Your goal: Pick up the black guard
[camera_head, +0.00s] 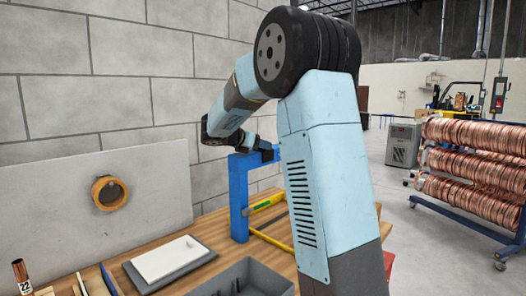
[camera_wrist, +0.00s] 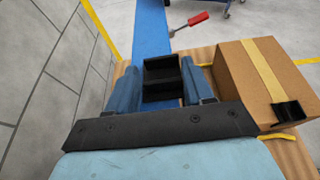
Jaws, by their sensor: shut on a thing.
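The black guard (camera_wrist: 162,78) shows in the wrist view as a black, stepped, box-like piece between the two blue fingers of my gripper (camera_wrist: 160,85). The fingers are shut on its sides. A blue post (camera_wrist: 150,30) runs behind and beyond it; I cannot tell whether the guard still touches it. In the head view my gripper (camera_head: 255,146) is at the top of the blue stand (camera_head: 240,195), beyond my arm. The guard is small and hard to make out there, and my arm hides part of that area.
A cardboard box (camera_wrist: 248,80) stands close on the right in the wrist view. A red-handled tool (camera_wrist: 190,23) lies beyond. On the wooden table (camera_head: 215,235) are a grey bin (camera_head: 215,285) and a white board (camera_head: 170,258). A brick wall (camera_head: 130,110) rises behind.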

